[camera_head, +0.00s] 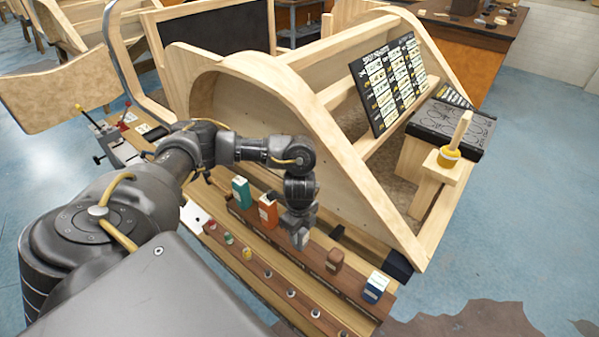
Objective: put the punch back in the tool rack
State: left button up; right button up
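My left arm reaches in from the left, and its gripper (300,238) points down over a long wooden ledge with brown strips, which may be the tool rack (318,264). The gripper is between an orange box (268,211) and a small brown block (335,258). Its fingers are small and dark here, so I cannot tell whether they are open or shut, or hold anything. I cannot make out a punch; it may be hidden by the gripper or too small to tell. My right gripper is not in view.
A green box (241,192) and a blue-and-white box (375,287) stand on the ledge. Several small round-topped pieces line its front strip (291,293). A big curved wooden frame (345,165) rises close behind.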

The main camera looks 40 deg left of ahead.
pick_arm(q)
jog(key=o, duration=0.5)
jog(key=shift+c, duration=0.2)
notch_tip(320, 180, up, 13)
jog(key=p, duration=0.1)
jog(key=shift+f+p, duration=0.15)
jog(key=shift+p, duration=0.25)
